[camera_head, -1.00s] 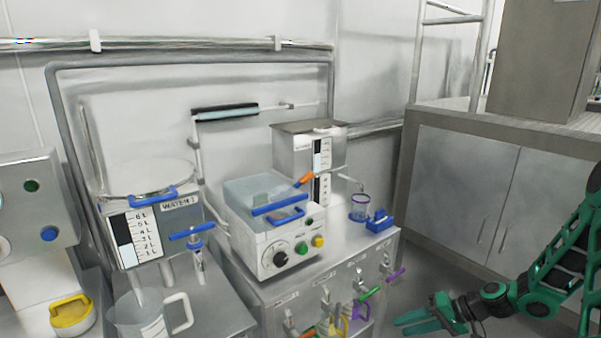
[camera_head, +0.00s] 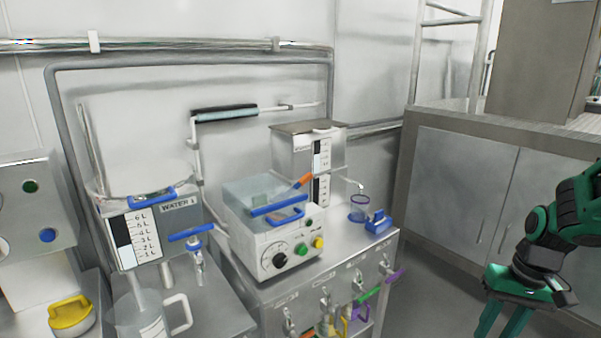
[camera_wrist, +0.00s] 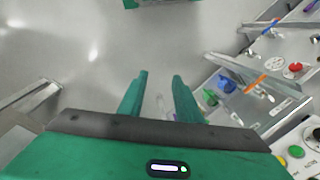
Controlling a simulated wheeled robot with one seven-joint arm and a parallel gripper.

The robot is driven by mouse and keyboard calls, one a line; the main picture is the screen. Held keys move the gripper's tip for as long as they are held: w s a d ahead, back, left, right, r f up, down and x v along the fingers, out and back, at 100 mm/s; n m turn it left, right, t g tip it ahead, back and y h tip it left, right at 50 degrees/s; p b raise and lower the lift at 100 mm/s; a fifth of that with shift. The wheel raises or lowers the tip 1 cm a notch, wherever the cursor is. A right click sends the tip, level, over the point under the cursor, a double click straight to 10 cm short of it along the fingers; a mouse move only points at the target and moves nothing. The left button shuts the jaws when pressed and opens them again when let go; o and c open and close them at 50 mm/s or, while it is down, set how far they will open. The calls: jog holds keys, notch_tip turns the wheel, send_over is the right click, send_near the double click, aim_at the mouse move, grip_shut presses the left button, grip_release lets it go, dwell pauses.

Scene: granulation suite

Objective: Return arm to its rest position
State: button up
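My gripper (camera_head: 505,322) is at the lower right of the head view, its green fingers pointing downward and cut off by the bottom edge. In the wrist view, the two green fingers of my gripper (camera_wrist: 160,80) stand apart with an empty gap between them, so it is open. It holds nothing. My arm bends down from the right edge, clear of the bench.
A steel bench (camera_head: 345,255) with a white mixer (camera_head: 275,225) and a blue-rimmed cup (camera_head: 358,208) stands left of my gripper. Colored valve handles (camera_head: 368,294) stick out from its front. A steel cabinet (camera_head: 470,185) stands behind. Floor (camera_head: 420,300) shows between.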

jog(key=s+r+m, duration=0.1)
jog(key=s+r, duration=0.3)
jog(key=s, duration=0.3)
jog(key=s+r+m+h, duration=0.1)
jog(key=s+r+m, duration=0.1)
jog(key=s+r, duration=0.2)
jog(key=s, duration=0.3)
jog(key=shift+s+d, duration=0.2)
jog(key=shift+s, duration=0.2)
jog(key=shift+r, duration=0.1)
